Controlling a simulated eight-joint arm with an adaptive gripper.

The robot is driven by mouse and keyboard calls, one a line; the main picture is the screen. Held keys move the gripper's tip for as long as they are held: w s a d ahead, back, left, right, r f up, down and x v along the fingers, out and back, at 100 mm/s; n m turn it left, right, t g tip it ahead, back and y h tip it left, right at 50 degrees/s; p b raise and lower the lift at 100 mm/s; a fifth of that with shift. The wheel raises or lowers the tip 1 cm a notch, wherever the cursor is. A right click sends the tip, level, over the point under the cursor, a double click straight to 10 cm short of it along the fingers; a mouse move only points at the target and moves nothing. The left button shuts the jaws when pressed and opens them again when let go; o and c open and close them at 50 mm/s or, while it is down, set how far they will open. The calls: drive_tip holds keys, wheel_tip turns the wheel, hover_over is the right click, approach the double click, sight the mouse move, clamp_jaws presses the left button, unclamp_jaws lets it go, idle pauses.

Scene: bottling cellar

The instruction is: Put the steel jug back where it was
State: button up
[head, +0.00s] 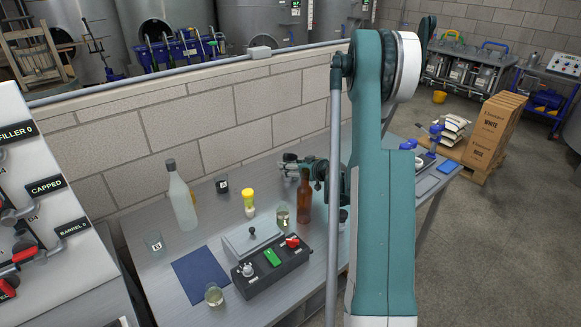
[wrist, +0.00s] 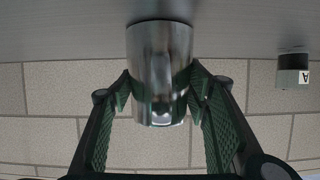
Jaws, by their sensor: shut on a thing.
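The steel jug (wrist: 158,75) is a shiny metal cylinder in the middle of the wrist view, which shows the scene upside down. My gripper (wrist: 161,88) has its two green-padded fingers on either side of the jug and is shut on it. The jug's base end is close to the grey bench surface (wrist: 80,28); I cannot tell whether it touches. In the head view my arm covers much of that part of the bench, and I cannot make out the jug there.
A brown bottle (head: 305,203), a clear bottle (head: 181,203), a yellow-topped item (head: 249,202) and a control box (head: 290,262) stand on the bench. A blue mat (head: 202,275) lies at the front. A dark container marked A (wrist: 291,68) is beside the jug. The block wall (head: 215,125) runs behind.

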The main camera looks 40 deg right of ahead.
drive_tip(key=shift+f, duration=0.15)
drive_tip(key=o, duration=1.1)
drive_tip(key=shift+r, duration=0.2)
drive_tip(key=p+v, duration=0.1)
drive_tip(key=v, duration=1.1)
